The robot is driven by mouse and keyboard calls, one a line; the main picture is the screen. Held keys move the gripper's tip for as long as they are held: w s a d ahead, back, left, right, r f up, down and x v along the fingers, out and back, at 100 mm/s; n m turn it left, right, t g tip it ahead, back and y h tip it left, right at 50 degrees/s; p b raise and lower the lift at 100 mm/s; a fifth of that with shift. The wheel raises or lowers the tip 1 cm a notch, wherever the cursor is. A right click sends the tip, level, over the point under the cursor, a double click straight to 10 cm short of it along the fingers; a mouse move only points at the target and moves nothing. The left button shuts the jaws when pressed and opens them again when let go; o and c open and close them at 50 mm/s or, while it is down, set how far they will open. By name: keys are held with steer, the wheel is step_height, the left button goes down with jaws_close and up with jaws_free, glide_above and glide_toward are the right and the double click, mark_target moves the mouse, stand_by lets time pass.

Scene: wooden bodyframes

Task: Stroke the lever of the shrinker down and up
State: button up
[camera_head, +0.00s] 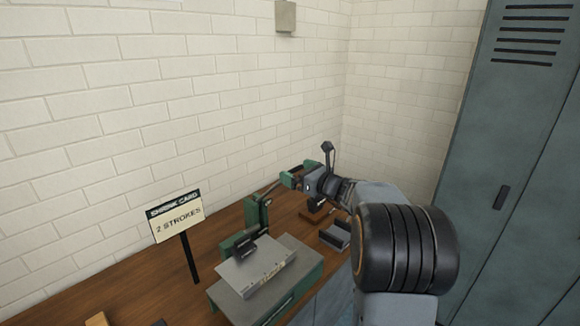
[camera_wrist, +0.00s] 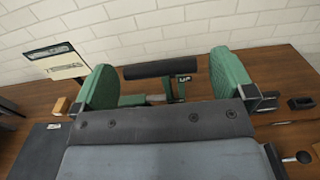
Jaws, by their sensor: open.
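The green shrinker (camera_head: 256,213) stands on the wooden bench, with a bent metal sheet (camera_head: 258,268) at its dark jaws (camera_head: 243,246). In the wrist view, the black lever grip (camera_wrist: 160,68) lies crosswise in the gap between the two green fingers of my gripper (camera_wrist: 165,82). The fingers are open and wide apart. In the head view the grip is hidden by my gripper.
A card reading "SHRINK CARD 2 STROKES" (camera_head: 176,215) stands on a black post at the left. A brick wall is close behind; a tall grey locker (camera_head: 520,150) stands at the right.

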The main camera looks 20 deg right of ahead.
steer(key=shift+x, duration=1.7)
